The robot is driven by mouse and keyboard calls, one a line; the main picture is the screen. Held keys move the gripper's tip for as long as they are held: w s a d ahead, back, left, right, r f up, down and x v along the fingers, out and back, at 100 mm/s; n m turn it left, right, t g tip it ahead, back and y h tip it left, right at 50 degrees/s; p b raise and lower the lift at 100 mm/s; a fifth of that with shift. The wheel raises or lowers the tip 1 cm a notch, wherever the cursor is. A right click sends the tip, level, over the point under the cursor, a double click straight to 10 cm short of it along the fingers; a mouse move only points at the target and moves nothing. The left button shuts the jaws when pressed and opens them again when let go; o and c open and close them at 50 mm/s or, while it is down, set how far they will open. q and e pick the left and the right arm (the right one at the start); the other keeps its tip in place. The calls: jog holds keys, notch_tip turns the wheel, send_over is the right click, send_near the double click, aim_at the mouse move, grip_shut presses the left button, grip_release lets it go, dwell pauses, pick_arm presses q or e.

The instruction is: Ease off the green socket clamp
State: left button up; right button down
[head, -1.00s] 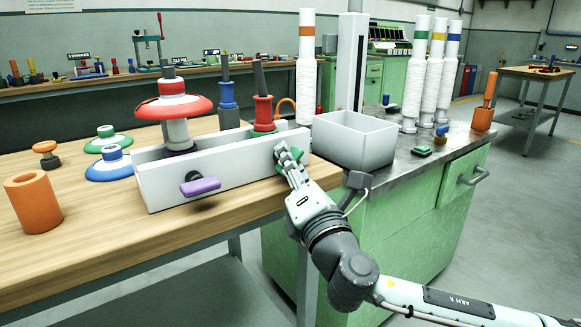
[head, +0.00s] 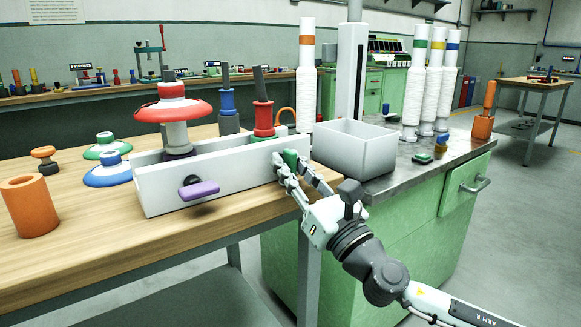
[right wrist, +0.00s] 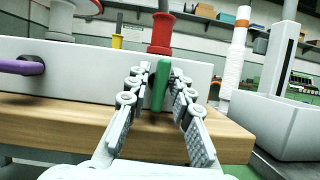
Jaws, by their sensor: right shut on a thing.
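The green socket clamp (head: 290,158) is a small handle on the front face, near the right end, of a long white fixture (head: 228,172). In the right wrist view the clamp handle (right wrist: 160,85) stands about upright between the fingers. My right gripper (head: 298,172) is shut on it; its gripper (right wrist: 158,100) shows one finger on each side of the handle. A red socket (head: 263,119) holding a dark rod stands at the fixture's right end, above the clamp. A purple clamp handle (head: 199,190) lies level farther left. My left gripper is not in view.
A grey open bin (head: 352,150) stands close to the right of the gripper. A red-and-white insulator stack (head: 173,110) stands in the fixture's left part. An orange cylinder (head: 31,206) and coloured discs stand at the left. The wooden bench (head: 120,250) is clear in front.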

jog(key=shift+f+n, duration=0.1)
jog(key=shift+n, duration=0.5)
jog(key=c, duration=1.6)
grip_release()
jog(key=v, duration=1.2)
jog(key=shift+d, duration=0.1)
jog(key=shift+w, duration=0.1)
